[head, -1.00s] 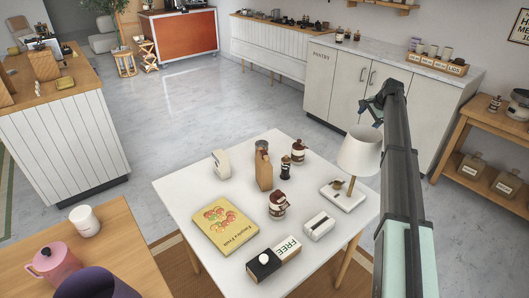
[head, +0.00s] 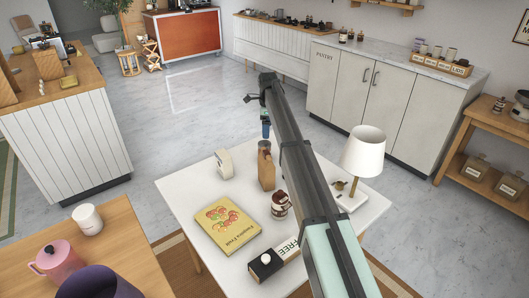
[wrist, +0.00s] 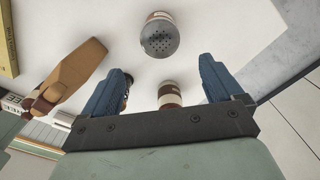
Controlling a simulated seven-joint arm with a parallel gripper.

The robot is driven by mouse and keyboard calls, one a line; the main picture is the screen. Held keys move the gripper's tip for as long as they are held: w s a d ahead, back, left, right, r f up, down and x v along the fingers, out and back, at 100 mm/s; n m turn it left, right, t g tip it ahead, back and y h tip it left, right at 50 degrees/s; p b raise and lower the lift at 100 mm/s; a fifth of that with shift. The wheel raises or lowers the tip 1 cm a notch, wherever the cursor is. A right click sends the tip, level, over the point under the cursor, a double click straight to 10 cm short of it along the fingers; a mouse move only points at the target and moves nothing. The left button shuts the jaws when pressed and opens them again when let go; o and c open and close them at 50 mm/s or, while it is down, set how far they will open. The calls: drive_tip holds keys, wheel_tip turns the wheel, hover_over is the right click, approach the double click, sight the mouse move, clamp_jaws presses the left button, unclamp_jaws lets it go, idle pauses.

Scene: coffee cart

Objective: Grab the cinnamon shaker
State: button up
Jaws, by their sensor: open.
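A shaker with a grey perforated dome lid (wrist: 160,38) stands upright on the white table, at the top middle of the wrist view. No label is readable, so I cannot confirm which is cinnamon. My gripper (wrist: 163,68) is open and empty above the table; its blue fingers (head: 266,130) show past the table's far edge in the head view.
A tall wooden item (head: 266,168) stands left of the jars, also in the wrist view (wrist: 72,75). A dark object (wrist: 127,85) is partly behind my left finger. A yellow book (head: 227,224), a lamp (head: 363,152) and a FREE box (head: 265,264) share the table (head: 185,195).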

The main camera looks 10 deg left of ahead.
sight(265, 143)
drive_tip(key=shift+s+a+f, duration=0.1)
drive_tip(key=shift+s+a, duration=0.05)
drive_tip(key=shift+a, duration=0.25)
drive_tip(key=shift+f, duration=0.2)
wheel_tip(265, 143, down, 8)
drive_tip(key=shift+r, duration=0.1)
drive_tip(key=shift+w+a+f, duration=0.1)
drive_tip(key=shift+w+f, duration=0.05)
drive_tip(key=shift+f, duration=1.25)
drive_tip(key=shift+w+a+f, duration=0.1)
drive_tip(key=shift+w+f, duration=0.05)
drive_tip(key=shift+f, duration=1.25)
drive_tip(key=c, duration=1.2)
